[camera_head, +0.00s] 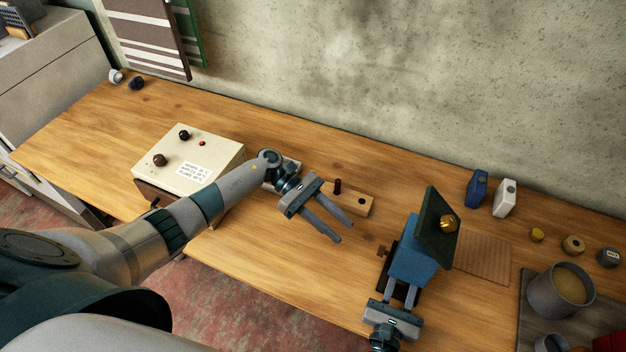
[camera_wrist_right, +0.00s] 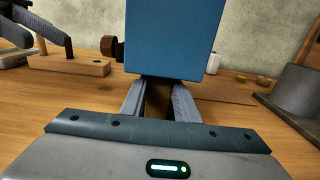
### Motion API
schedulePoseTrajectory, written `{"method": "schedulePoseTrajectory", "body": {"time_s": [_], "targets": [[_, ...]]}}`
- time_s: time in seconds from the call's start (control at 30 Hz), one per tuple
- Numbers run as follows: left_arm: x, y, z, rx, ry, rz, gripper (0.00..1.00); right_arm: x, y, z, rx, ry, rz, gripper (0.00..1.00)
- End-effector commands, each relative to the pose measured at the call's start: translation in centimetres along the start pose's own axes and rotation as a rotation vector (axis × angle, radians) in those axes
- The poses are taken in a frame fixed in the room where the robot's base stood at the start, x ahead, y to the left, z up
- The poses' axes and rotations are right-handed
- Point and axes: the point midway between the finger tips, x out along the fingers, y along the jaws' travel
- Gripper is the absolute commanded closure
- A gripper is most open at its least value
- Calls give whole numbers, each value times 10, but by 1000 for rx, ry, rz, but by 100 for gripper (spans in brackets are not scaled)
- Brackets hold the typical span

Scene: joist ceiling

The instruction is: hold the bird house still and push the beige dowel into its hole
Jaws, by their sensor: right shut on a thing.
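The bird house (camera_head: 412,262) has a blue body, a dark green tilted roof panel and a gold knob. Its blue body fills the top of the right wrist view (camera_wrist_right: 172,38). My right gripper (camera_head: 404,293) is shut on a dark brown part below the blue body. My left gripper (camera_head: 345,232) is open and empty, above the table left of the bird house. A brown peg-like piece (camera_head: 383,251) sticks out of the bird house's left side. A dark red dowel (camera_head: 337,186) stands in a wooden block (camera_head: 358,201).
A cream control box (camera_head: 195,160) stands left of my left gripper. A ribbed tan mat (camera_head: 484,257) lies right of the bird house. Blue (camera_head: 477,188) and white (camera_head: 505,198) small boxes, and a grey pot (camera_head: 545,295), are further right.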

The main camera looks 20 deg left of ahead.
Motion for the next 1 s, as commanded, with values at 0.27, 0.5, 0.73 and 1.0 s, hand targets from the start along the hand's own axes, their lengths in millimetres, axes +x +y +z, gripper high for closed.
{"method": "schedulePoseTrajectory", "body": {"time_s": [0.27, 0.5, 0.73, 1.0], "targets": [[-36, 36, 1, -48, 461, -92, 65, 0, 0, 0, 0, 0, 1, 100], [-102, 76, 9, -100, 876, -12, 65, 0, 0, 0, 0, 0, 0, 100], [-161, 107, 27, -133, 1150, 128, 65, 0, 0, 0, 0, 0, 0, 100], [-185, 117, 36, -145, 1245, 197, 65, 0, 0, 0, 0, 0, 0, 100]]}}
